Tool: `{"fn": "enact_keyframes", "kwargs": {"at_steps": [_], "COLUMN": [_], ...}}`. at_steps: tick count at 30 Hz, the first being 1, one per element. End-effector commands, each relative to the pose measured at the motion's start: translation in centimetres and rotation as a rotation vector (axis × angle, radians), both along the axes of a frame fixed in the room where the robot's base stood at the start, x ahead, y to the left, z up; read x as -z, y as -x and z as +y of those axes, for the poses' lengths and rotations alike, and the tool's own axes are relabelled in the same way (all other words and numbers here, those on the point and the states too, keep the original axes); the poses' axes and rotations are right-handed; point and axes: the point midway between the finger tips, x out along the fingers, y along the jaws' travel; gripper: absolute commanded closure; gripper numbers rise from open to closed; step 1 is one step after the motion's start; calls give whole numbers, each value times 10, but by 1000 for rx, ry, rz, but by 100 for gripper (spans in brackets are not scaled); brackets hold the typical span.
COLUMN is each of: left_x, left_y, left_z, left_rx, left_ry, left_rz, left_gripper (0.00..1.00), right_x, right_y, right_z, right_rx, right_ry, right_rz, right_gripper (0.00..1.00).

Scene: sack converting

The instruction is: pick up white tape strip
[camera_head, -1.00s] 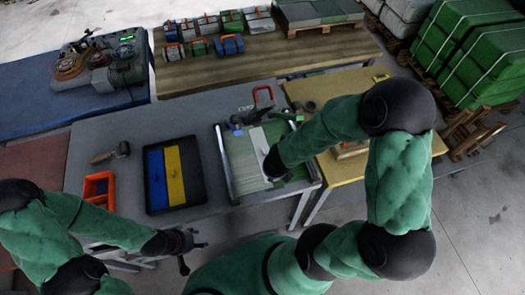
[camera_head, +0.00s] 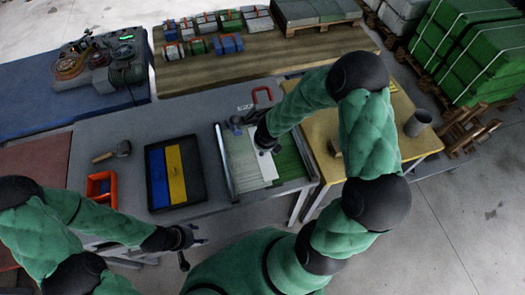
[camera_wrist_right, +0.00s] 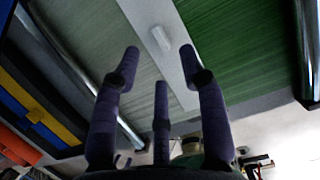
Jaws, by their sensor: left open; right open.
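A small white tape strip (camera_wrist_right: 160,38) lies on a long pale band (camera_wrist_right: 172,62) between areas of green woven sheet (camera_wrist_right: 108,82) in the right wrist view. My right gripper (camera_wrist_right: 159,60) is open, its fingers spread just short of the strip and apparently empty. In the head view my right gripper (camera_head: 265,142) is over the pale band (camera_head: 246,158) on the green-topped board; its dark hand hides part of the band. I cannot judge its height above the strip. My left gripper (camera_head: 192,240) is open and empty in front of the grey table's near edge.
On the grey table (camera_head: 95,140) are a black tray (camera_head: 196,146) with blue and yellow panels, an orange bin (camera_head: 90,187) and a mallet (camera_head: 120,149). Metal rails (camera_head: 224,160) flank the board. A grey cup (camera_head: 418,122) stands on the yellow table (camera_head: 405,143) at right.

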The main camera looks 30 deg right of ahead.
Motion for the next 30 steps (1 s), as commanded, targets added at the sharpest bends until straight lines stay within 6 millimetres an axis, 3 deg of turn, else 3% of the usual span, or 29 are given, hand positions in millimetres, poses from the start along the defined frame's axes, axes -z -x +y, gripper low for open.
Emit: {"fn": "enact_keyframes", "kwargs": {"at_steps": [2,6,10,20,21,25,30], "left_x": [-2,10,15,15,15,15,15], "left_y": [0,0,0,0,0,0,0], "left_z": [0,0,0,0,0,0,0], "left_rx": [0,0,0,0,0,0,0], "left_ry": [0,0,0,0,0,0,0], "left_rz": [0,0,0,0,0,0,0], "left_gripper": [46,46,46,46,46,46,46], "right_x": [1,28,42,48,48,48,48], "right_y": [-6,-11,-16,-19,-19,-19,-19], "right_z": [-1,-2,-4,-4,-4,-4,-4], "right_rx": [0,0,0,1,1,0,0], "right_ry": [0,0,0,0,0,0,0], "right_rz": [0,2,1,0,0,0,0], "right_gripper": [57,57,57,57,60,97,100]}}
